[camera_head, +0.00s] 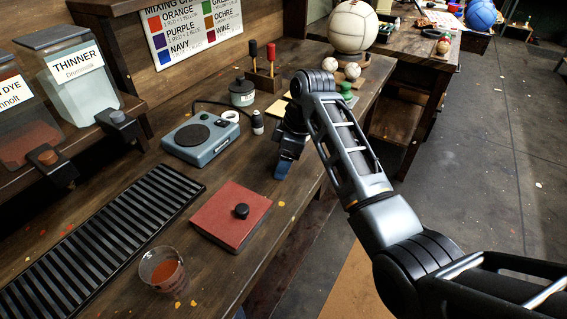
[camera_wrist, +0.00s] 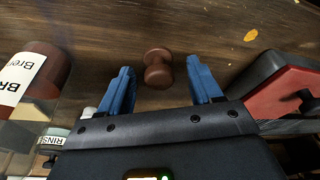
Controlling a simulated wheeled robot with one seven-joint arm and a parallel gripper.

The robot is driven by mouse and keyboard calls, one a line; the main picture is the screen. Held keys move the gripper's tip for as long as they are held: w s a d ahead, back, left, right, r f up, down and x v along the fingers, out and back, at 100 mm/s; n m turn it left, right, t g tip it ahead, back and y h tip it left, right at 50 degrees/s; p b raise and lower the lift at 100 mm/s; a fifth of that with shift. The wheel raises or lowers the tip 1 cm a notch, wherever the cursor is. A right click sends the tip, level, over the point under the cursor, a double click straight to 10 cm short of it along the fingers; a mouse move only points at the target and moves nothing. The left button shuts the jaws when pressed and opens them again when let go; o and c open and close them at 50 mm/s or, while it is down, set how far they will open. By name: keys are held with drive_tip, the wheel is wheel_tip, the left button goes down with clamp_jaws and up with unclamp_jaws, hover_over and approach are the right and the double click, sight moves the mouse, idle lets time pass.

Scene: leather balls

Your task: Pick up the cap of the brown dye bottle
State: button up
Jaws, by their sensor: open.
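In the wrist view a small brown knob-shaped piece (camera_wrist: 158,68), which looks like the cap, shows against the dark wooden bench between my two blue fingertips. My gripper (camera_wrist: 160,80) is open around it, with a gap on both sides. I cannot tell how far beyond the tips it lies. A brown bottle (camera_wrist: 48,62) with a white label, partly readable as "Br", is at the left edge of the wrist view, apart from the knob. In the head view my gripper (camera_head: 284,166) is low over the bench edge, and the brown piece is hidden there.
A red box (camera_head: 230,215) with a black knob lies in front of my gripper; a grey scale (camera_head: 200,138) is to its left. A glass of reddish liquid (camera_head: 162,270) stands near the front. A jar labelled "RINSE" (camera_wrist: 52,138) shows in the wrist view.

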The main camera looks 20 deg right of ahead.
drive_tip(key=shift+f, duration=0.15)
drive_tip(key=c, duration=1.1)
